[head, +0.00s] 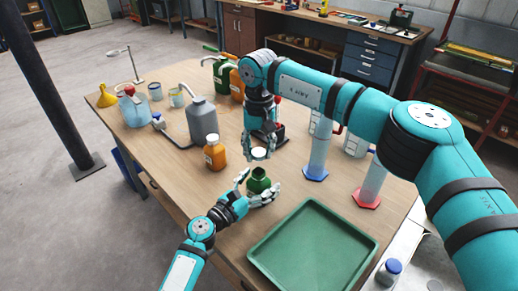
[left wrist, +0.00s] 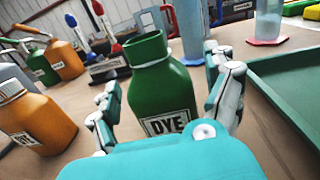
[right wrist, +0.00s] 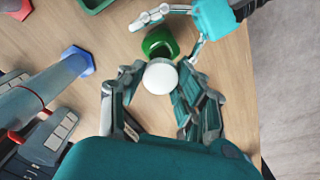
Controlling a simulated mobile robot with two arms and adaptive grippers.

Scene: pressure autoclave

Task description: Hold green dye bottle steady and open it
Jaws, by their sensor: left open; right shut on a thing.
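The green dye bottle (head: 259,181) stands upright on the wooden table. In the left wrist view the green bottle (left wrist: 160,88) shows an open neck with no cap and a DYE label. My left gripper (head: 257,193) is open, with its fingers on either side of the bottle; it also shows in the left wrist view (left wrist: 172,100). My right gripper (head: 259,150) is above the bottle, shut on the white cap (right wrist: 160,77). The cap is apart from the bottle's neck. In the right wrist view the green bottle (right wrist: 160,42) is partly hidden behind the cap.
An orange dye bottle (head: 215,153) stands left of the green one. A grey jug (head: 202,120) is behind it. A green tray (head: 313,248) lies at the front right. Cylinders with a blue base (head: 315,174) and a red base (head: 367,200) stand to the right.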

